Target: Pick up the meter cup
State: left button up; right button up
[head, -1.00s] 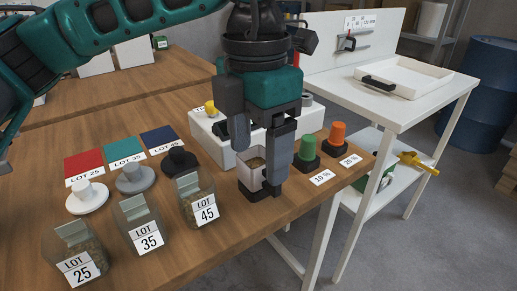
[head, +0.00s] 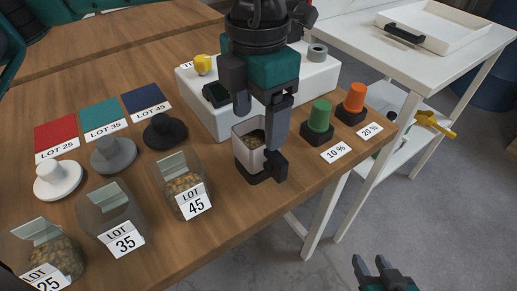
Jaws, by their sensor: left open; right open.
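The meter cup (head: 243,146) is a small, pale, square cup with brownish grains in it, standing on a dark base near the table's front edge. My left gripper (head: 259,137) is open and comes down over it from above. One finger is at the cup's far left side, and the other is in front of its right side, hiding part of it. I cannot tell whether the fingers touch the cup. My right gripper (head: 382,270) is open and empty at the bottom right, over the floor and away from the table.
Glass jars labelled LOT 25 (head: 48,252), LOT 35 (head: 110,212) and LOT 45 (head: 180,184) stand left of the cup. A green knob (head: 320,115) and an orange knob (head: 354,96) stand close on its right. A white box (head: 318,75) is behind.

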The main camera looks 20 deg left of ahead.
aim_at(257, 138)
pick_arm(q)
jog(key=shift+w+a+f+b, duration=0.1)
jog(key=shift+f+b, duration=0.05)
jog(key=shift+f, duration=1.25)
jog(key=shift+a+f+b, duration=0.1)
jog(key=shift+f+b, duration=0.05)
jog(key=shift+f, duration=1.2)
jog(key=shift+c, duration=0.3)
jog(key=c, duration=0.8)
jog(key=shift+r, duration=0.3)
